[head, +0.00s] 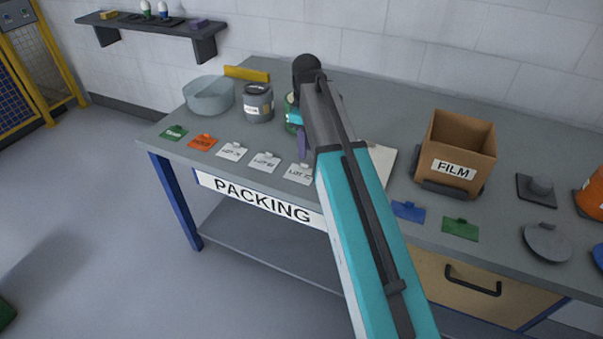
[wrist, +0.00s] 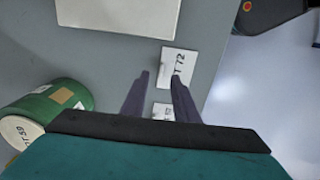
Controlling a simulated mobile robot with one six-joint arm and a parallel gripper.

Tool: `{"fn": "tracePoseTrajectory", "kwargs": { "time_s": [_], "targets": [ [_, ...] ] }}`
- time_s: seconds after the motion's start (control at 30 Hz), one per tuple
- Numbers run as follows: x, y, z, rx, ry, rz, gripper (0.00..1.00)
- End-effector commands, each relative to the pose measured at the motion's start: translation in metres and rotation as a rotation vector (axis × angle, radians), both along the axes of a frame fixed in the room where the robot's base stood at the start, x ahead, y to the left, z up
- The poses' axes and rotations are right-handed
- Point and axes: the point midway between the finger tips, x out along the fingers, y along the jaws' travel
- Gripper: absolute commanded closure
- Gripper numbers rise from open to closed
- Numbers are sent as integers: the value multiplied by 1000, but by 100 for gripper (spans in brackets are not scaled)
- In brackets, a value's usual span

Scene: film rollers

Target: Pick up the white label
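Three white labels lie in a row on the grey packing table: a left one (head: 232,151), a middle one (head: 265,162) and a right one (head: 299,173) that looks like "LOT 72". My gripper (head: 303,150) is above the table, just behind the right label. In the wrist view my gripper (wrist: 160,78) is open, with a gap between its two dark fingers. The "LOT 72" label (wrist: 179,66) lies beyond the fingertips, partly behind the right finger. Another white label (wrist: 163,111) shows between the fingers, partly hidden. I see nothing held.
A green roll (wrist: 45,112) stands close to my gripper. A grey tub (head: 258,103) and a round clear bin (head: 208,96) stand to the left. Green (head: 174,133) and orange (head: 202,141) labels lie left of the white ones. A FILM box (head: 457,150) stands right.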

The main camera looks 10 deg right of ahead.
Motion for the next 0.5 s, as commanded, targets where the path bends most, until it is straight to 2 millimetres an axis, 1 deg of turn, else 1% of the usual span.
{"fn": "tracePoseTrajectory", "kwargs": {
  "time_s": [0.1, 0.5],
  "targets": [
    [0, 0, -4, 0, 0, 0, 73],
    [0, 1, -6, 0, 0, 1, 73]
  ]
}}
